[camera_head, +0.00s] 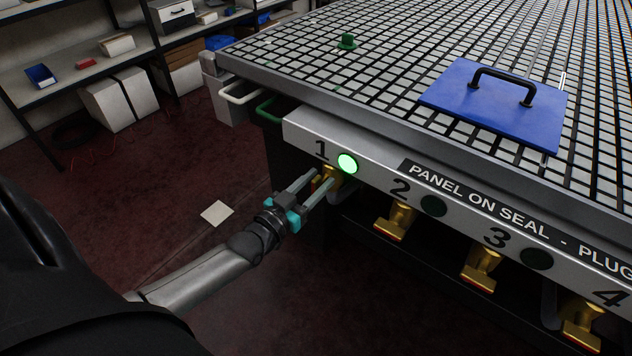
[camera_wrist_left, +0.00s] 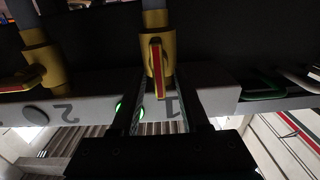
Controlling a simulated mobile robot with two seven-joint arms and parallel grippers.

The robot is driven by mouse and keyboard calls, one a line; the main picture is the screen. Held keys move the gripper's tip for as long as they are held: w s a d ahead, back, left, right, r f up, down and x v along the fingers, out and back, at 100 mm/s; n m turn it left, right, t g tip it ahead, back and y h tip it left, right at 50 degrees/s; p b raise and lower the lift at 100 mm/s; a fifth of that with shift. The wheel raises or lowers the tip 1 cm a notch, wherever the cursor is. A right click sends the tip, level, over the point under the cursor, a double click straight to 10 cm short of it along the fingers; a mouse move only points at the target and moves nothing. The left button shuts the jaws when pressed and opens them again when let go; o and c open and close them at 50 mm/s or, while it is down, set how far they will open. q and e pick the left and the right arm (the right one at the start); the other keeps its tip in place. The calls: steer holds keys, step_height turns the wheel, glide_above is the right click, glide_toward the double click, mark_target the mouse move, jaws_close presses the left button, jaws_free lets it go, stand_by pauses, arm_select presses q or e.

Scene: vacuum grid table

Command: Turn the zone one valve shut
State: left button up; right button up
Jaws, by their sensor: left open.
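The zone one valve (camera_head: 330,182) is a brass valve under the panel's "1", partly hidden by my fingers in the head view. In the left wrist view the valve (camera_wrist_left: 156,50) shows its red-striped lever lined up with its pipe. My left gripper (camera_head: 322,182) is open at this valve. In the left wrist view its two fingers (camera_wrist_left: 162,88) stand on either side of the lever; I cannot tell whether they touch it. The zone one lamp (camera_head: 347,163) glows green. My right gripper is not in view.
The zone two valve (camera_head: 395,221), zone three valve (camera_head: 481,266) and another brass valve (camera_head: 581,325) sit rightward under the panel, with dark lamps beside 2 and 3. A blue plate (camera_head: 500,115) with a black handle and a green plug (camera_head: 347,41) are on the grid table (camera_head: 410,65).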

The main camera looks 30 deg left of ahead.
arm_select(q)
steer(key=shift+c, duration=0.3)
jaws_close()
stand_by(0.3)
